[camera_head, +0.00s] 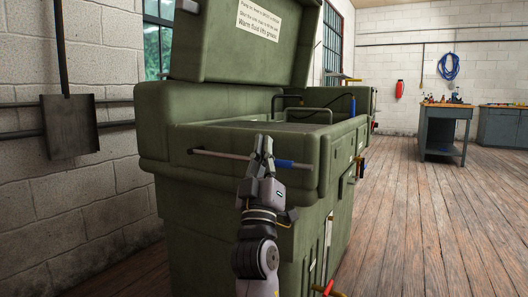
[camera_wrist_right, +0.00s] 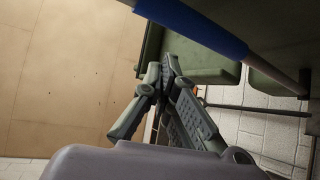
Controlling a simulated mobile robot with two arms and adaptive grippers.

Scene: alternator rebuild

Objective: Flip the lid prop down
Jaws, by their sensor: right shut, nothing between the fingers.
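A grey rod with a blue sleeve (camera_head: 285,164), which looks like the lid prop, runs nearly level across the near face of the green cabinet (camera_head: 240,220). The cabinet's green lid (camera_head: 240,45) stands raised above it. My right gripper (camera_head: 265,142) is shut and empty, with its fingers pointing up, in front of the rod and just left of the blue sleeve. The fingers hide part of the rod. In the right wrist view the blue sleeve (camera_wrist_right: 195,25) crosses above the closed fingertips (camera_wrist_right: 160,72), apparently apart from them. My left gripper is not in view.
A red handle (camera_head: 327,288) sticks out low on the cabinet's right side. A shovel (camera_head: 68,125) hangs on the left wall. A blue-grey workbench (camera_head: 445,115) stands at the back right. The wooden floor (camera_head: 430,220) to the right is clear.

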